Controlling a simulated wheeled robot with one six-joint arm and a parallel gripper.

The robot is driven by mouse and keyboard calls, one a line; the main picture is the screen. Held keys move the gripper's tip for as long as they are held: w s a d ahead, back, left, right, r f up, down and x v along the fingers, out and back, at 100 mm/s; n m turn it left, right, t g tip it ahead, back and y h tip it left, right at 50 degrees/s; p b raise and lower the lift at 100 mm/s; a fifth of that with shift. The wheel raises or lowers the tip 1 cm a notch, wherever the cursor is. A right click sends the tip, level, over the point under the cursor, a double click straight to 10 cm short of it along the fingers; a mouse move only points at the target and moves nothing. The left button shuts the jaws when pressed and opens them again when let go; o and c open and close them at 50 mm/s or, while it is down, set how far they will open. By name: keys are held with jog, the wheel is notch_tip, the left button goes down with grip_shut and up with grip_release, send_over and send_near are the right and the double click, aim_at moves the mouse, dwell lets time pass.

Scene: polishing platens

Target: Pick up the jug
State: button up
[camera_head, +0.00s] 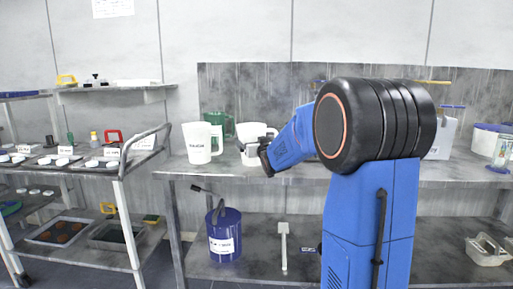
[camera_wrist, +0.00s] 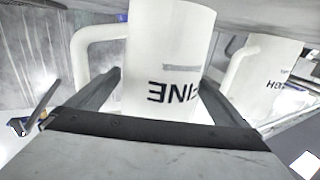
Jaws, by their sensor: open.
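A white jug (camera_wrist: 170,48) with a side handle stands in the middle of the wrist view; its dark letters appear turned round and seem to read "FINE". In the head view this white jug (camera_head: 250,132) is on the bench, partly hidden by my gripper and arm. My gripper (camera_wrist: 162,82) is open, with one finger on each side of the jug's body. I cannot tell whether either finger touches it. In the head view my gripper (camera_head: 265,158) is at the jug's front right. A second white labelled jug (camera_head: 197,146) stands to the left; a green jug (camera_head: 215,119) is behind.
The grey bench (camera_head: 470,175) carries white tubs (camera_head: 486,139) at the far right. A blue can (camera_head: 224,240) sits on the lower shelf. A cart (camera_head: 118,165) with a curved rail stands close on the left. In the wrist view another white jug (camera_wrist: 262,75) is close on the right.

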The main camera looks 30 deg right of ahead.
jog(key=shift+r, duration=0.15)
jog(key=c, duration=2.2)
jog(key=shift+o, duration=0.2)
jog(key=shift+r, duration=0.15)
notch_tip(320, 180, up, 9)
